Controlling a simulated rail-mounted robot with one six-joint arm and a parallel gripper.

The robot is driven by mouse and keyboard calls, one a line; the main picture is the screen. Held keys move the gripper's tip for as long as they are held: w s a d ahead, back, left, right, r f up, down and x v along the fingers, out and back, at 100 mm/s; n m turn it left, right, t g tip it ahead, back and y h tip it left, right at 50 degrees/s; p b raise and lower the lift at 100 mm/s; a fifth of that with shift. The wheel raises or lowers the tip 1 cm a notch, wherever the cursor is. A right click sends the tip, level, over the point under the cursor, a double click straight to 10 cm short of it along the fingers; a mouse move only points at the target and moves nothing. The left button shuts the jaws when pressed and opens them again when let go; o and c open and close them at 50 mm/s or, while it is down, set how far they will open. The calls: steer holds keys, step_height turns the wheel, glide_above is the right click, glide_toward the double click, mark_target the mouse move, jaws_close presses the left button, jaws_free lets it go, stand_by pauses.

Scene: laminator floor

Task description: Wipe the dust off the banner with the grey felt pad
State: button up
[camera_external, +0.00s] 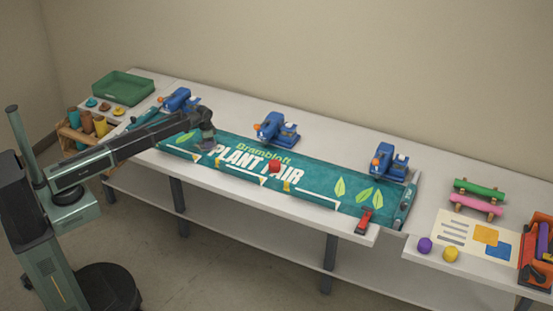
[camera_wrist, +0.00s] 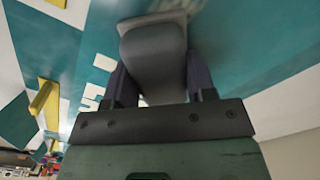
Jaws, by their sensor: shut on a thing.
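The teal banner (camera_external: 322,192) lies flat along the long white table, with "PLANT FAIR" lettering and green leaf prints. It also fills much of the wrist view (camera_wrist: 235,45). My gripper (camera_external: 208,143) is low over the banner's left part, by the start of the lettering. In the wrist view its two dark fingers are shut on the grey felt pad (camera_wrist: 153,58), one on each side. The pad's lower end is close to the banner; I cannot tell whether it touches. The pad is hardly visible in the external view. I cannot make out dust clearly.
Blue clamp-like devices (camera_external: 277,129) stand along the banner's back edge. A red object (camera_external: 274,166) sits on the lettering, and a red clamp (camera_external: 364,220) at the front right edge. Yellow strips (camera_external: 287,186) lie near the front edge. A green tray (camera_external: 122,89) is back left.

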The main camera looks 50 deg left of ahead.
mark_target(189, 142)
steer(key=shift+s+d, duration=0.1)
steer(key=shift+s, duration=0.25)
steer(key=shift+s+a, duration=0.2)
steer(key=shift+a, duration=0.15)
steer(key=shift+s+a, duration=0.7)
steer(key=shift+a, duration=0.95)
steer(key=shift+s+a, duration=0.65)
steer(key=shift+a, duration=1.05)
steer(key=shift+s+a, duration=0.7)
steer(key=shift+a, duration=0.95)
steer(key=shift+f, duration=0.2)
steer(key=shift+r, duration=0.1)
steer(key=shift+w+d+r, duration=0.1)
steer(key=shift+w+d, duration=0.7)
steer(key=shift+d, duration=1)
steer(key=shift+w+d+f, duration=0.1)
steer(key=shift+w+d, duration=0.65)
steer(key=shift+d, duration=1.05)
steer(key=shift+w+d+r, duration=0.1)
steer(key=shift+w+d, duration=0.7)
steer(key=shift+d, duration=1)
step_height(189, 142, up, 6)
steer(key=p, duration=0.6)
